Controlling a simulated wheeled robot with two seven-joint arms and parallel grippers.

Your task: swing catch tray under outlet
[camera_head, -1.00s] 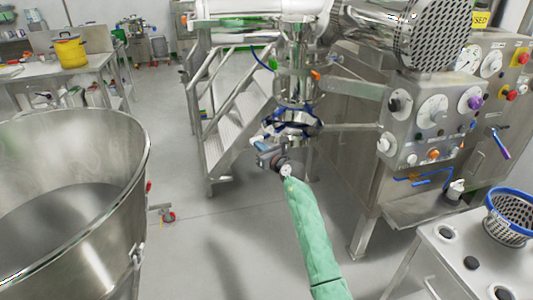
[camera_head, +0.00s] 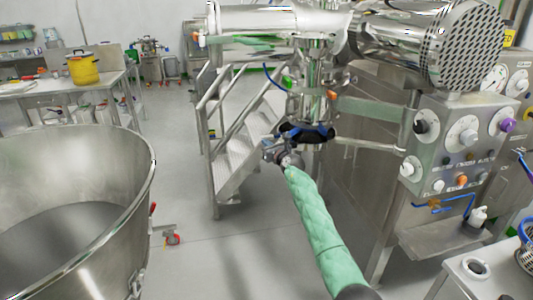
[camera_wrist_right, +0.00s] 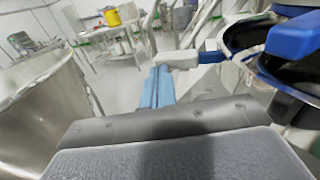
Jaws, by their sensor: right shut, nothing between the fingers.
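The catch tray (camera_head: 308,133) is a dark round pan close under the steel outlet column (camera_head: 309,104) in the head view. In the right wrist view, the dark curved pan (camera_wrist_right: 243,37) with blue parts fills the upper right. My right gripper (camera_head: 267,147) is at the tray's left side. Its blue fingers (camera_wrist_right: 157,80) are shut and empty. A pale bar with a blue part (camera_wrist_right: 187,59) shows just beyond the fingertips; I cannot tell whether they touch it. My left gripper is out of view.
A large steel bowl (camera_head: 140,190) stands at the left. Steel stairs (camera_head: 228,165) rise behind my gripper. The machine's control panel (camera_head: 462,150) is at the right, above a white-topped cart (camera_head: 455,291). Open floor lies between bowl and machine.

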